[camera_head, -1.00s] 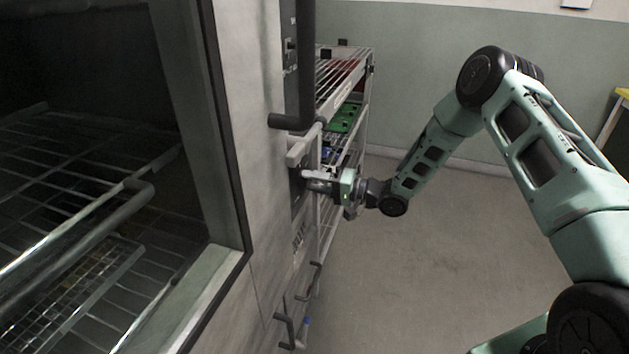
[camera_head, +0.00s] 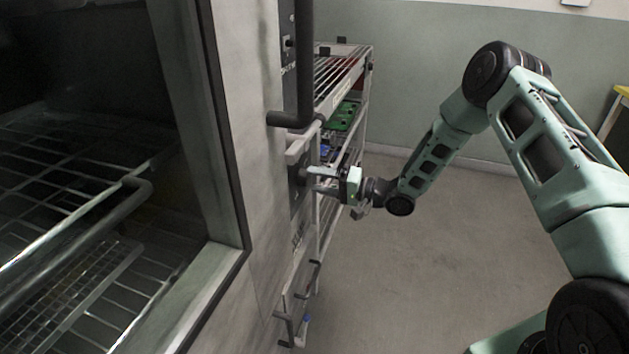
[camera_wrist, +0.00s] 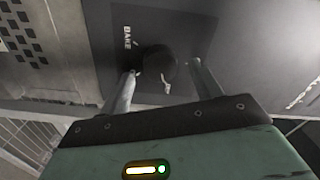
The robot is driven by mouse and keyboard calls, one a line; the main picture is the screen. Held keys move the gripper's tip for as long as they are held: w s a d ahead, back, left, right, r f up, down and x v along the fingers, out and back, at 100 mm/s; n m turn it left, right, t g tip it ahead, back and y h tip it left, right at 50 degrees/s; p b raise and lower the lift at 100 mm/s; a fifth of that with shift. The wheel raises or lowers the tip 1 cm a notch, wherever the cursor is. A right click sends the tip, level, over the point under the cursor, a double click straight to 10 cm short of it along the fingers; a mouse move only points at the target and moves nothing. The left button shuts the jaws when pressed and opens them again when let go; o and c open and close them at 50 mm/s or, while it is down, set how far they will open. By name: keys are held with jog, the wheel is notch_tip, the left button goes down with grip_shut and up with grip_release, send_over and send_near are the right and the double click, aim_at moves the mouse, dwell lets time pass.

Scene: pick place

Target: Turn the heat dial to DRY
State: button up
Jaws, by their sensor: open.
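The heat dial (camera_wrist: 158,66) is a dark round knob on a dark panel (camera_wrist: 195,25) in the wrist view. The word BAKE is printed on the panel to its upper left, and a small light mark shows just below it. I cannot read DRY anywhere. My gripper (camera_wrist: 162,75) is open, with one finger on each side of the dial; I cannot tell whether either finger touches it. In the head view my gripper (camera_head: 312,178) is at the oven's side panel, and the dial is not clear there.
The oven (camera_head: 232,150) fills the left, with wire racks inside behind its dark-framed opening. A dark bar handle (camera_head: 305,60) stands out above my gripper. A wire shelf cart (camera_head: 345,85) with green boards stands behind it. The floor (camera_head: 410,290) at right is clear.

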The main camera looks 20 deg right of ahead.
jog(key=v, duration=1.5)
jog(key=shift+s+d+b, duration=0.2)
jog(key=shift+d+b, duration=0.05)
jog(key=shift+b, duration=0.1)
